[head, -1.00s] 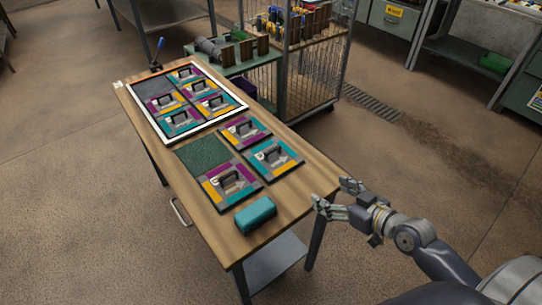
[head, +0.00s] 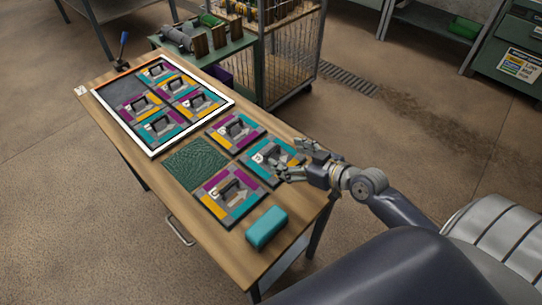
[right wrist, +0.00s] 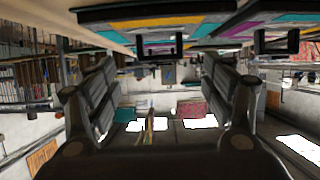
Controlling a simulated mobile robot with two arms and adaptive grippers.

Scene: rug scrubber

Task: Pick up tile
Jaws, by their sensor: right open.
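Three loose tiles with coloured borders and black handles lie on the wooden table: one toward the back (head: 228,140), one on the right (head: 262,172) and one toward the front (head: 220,210). My right gripper (head: 288,160) is open and empty, at the right tile's right side, and partly covers it in the head view. In the right wrist view the open fingers (right wrist: 158,95) have nothing between them. Tiles with dark handles (right wrist: 160,48) show upside down along that view's top edge. Contact cannot be told. My left gripper is not in view.
A white-framed tray (head: 152,155) holds several similar tiles and a bare dark area. A green textured mat (head: 194,165) lies beside the loose tiles. A teal block (head: 266,228) sits near the table's front end. A wire cage cart (head: 290,60) stands behind.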

